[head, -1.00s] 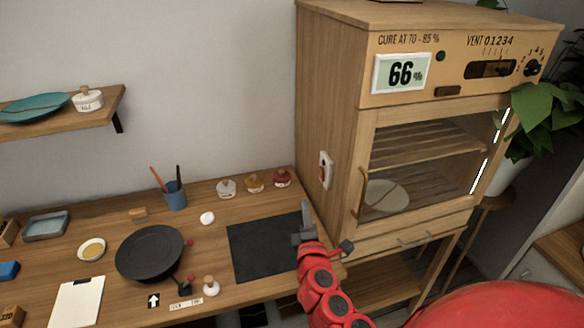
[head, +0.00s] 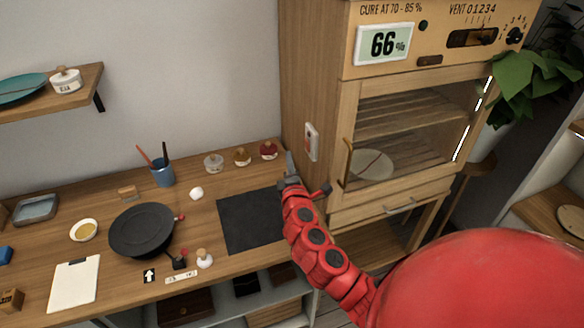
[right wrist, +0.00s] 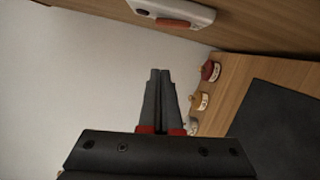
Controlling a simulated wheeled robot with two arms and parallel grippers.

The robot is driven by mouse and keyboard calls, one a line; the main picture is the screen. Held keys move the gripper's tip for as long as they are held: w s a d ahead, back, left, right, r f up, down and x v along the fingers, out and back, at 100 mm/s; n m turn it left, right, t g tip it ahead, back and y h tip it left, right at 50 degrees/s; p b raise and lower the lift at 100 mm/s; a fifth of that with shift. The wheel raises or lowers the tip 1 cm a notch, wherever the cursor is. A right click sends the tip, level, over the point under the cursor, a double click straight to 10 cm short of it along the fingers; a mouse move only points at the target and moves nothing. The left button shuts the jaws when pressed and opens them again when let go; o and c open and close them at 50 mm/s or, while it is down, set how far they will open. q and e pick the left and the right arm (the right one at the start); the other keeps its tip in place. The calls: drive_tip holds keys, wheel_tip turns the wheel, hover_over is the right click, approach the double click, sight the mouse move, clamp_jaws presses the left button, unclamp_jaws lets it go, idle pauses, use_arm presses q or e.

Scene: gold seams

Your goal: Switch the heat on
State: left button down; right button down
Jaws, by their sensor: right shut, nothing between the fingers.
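A white switch plate (head: 311,142) with a small red rocker is fixed to the left side wall of the wooden cabinet (head: 306,60). In the right wrist view the plate (right wrist: 200,14) is at the top edge, with its orange-red rocker (right wrist: 180,23) lengthwise and a dark spot beside it. My right gripper (head: 290,163) is shut and empty, just left of and a little below the plate. In the right wrist view its closed fingertips (right wrist: 160,74) point below the plate, with a visible gap. My left gripper is out of view. The rocker's on or off position cannot be told.
The cabinet's display (head: 384,43) reads 66%. The glass door (head: 412,125) has a vertical handle near the switch. The wall side is open.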

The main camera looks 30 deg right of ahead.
sight(307, 146)
drive_tip(key=d, duration=0.1)
drive_tip(key=d+p, duration=0.1)
drive_tip(key=d, duration=0.1)
drive_tip(key=w+d+p, duration=0.1)
drive_tip(key=shift+d+r, duration=0.35)
drive_tip(key=shift+d, duration=0.05)
